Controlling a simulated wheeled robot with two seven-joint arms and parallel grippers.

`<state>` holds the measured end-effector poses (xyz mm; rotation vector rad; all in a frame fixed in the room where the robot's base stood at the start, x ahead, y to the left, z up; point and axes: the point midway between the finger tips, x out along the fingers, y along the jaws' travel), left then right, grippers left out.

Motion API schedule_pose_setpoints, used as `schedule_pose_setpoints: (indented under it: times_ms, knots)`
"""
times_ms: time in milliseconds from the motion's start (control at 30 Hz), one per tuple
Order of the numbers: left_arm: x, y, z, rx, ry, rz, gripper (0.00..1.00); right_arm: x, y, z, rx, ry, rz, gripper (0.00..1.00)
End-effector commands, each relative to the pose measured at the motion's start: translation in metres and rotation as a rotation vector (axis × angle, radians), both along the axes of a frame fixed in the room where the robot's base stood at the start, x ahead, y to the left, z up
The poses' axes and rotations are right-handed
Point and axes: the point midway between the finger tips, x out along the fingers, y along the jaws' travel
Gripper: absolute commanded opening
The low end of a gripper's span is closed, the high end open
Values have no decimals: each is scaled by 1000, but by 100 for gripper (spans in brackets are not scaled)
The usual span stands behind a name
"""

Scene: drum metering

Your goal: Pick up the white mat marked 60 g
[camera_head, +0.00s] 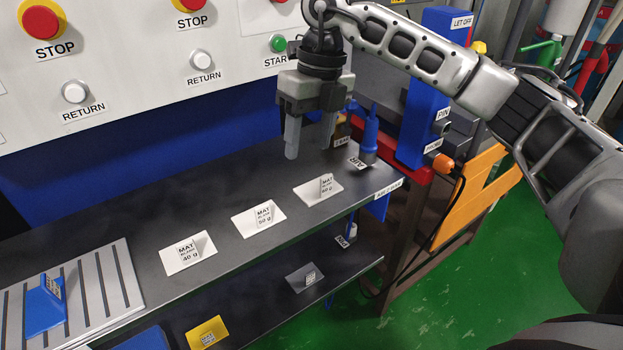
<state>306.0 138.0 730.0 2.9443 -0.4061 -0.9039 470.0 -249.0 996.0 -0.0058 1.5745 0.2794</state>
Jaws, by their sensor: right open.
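Three white mats with upright tags lie in a row on the dark upper shelf. The rightmost mat (310,195) has a small tag that seems to read 60 g. The middle mat (243,225) reads 50 g and the left mat (175,263) reads 40 g. My right gripper (310,147) points down with its fingers apart and empty. In the picture it is above the rightmost mat, apart from it and toward the control panel. My left gripper is not in view.
A blue bottle (370,137) stands near the shelf's right end, close to my right gripper. A slotted grey plate (120,275) with a blue mat (45,312) lies at left. A yellow mat (207,332) and a grey mat (300,277) lie on the lower shelf.

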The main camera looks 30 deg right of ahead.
Motion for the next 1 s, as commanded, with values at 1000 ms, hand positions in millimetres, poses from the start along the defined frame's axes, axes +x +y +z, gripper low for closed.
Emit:
schedule_pose_setpoints:
  times_ms: [1000]
  knots:
    - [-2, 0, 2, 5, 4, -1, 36, 11, -49, -94, -173, -15, -103, 53]
